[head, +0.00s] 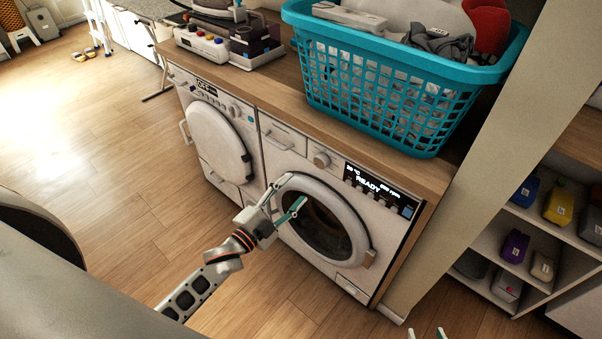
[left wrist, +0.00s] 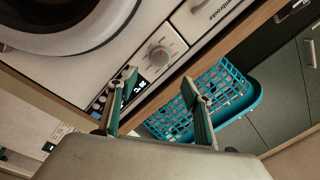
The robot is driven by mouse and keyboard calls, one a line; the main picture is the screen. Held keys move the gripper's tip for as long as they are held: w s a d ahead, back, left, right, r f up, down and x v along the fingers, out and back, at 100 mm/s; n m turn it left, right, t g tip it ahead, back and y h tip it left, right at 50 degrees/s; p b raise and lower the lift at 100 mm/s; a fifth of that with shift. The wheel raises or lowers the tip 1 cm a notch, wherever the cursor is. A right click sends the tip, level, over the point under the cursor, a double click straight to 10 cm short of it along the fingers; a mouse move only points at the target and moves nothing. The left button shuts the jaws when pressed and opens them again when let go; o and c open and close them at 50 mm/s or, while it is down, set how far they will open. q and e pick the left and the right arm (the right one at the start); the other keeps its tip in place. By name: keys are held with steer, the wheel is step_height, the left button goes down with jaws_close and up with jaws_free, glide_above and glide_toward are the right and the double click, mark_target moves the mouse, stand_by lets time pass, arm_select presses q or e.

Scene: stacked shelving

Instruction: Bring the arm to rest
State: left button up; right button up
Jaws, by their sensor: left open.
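My left gripper (head: 294,191) is open and empty in the head view, in front of the right-hand washing machine's round door. In the left wrist view its two fingers (left wrist: 160,82) stand apart with nothing between them. I cannot tell whether a finger touches the door. My left arm reaches in from the lower left. Of my right gripper (head: 426,334) only two fingertips show, apart, at the bottom edge of the head view; the rest is out of frame.
The washing machine (head: 283,164) reads READY; its round door (head: 361,228) looks shut. A second machine (head: 217,140) stands left of it. A teal laundry basket (head: 384,92) with clothes sits on the wooden top. Shelves (head: 518,268) with bottles stand right. Floor (head: 110,150) at left is clear.

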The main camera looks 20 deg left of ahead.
arm_select(q)
steer(key=s+d+f+n+g+y, duration=0.1)
steer(key=s+f+n+g, duration=0.2)
steer(key=s, duration=0.7)
steer(key=s+d+f+n+g+y, duration=0.1)
steer(key=s+d+f+n+g, duration=0.1)
steer(key=s+f+n+g, duration=0.2)
steer(key=s+f+n, duration=0.3)
steer(key=s+f, duration=0.2)
steer(key=s, duration=0.2)
steer(key=shift+f+y, duration=0.3)
steer(key=shift+f, duration=0.1)
arm_select(e)
steer(key=shift+c, duration=0.5)
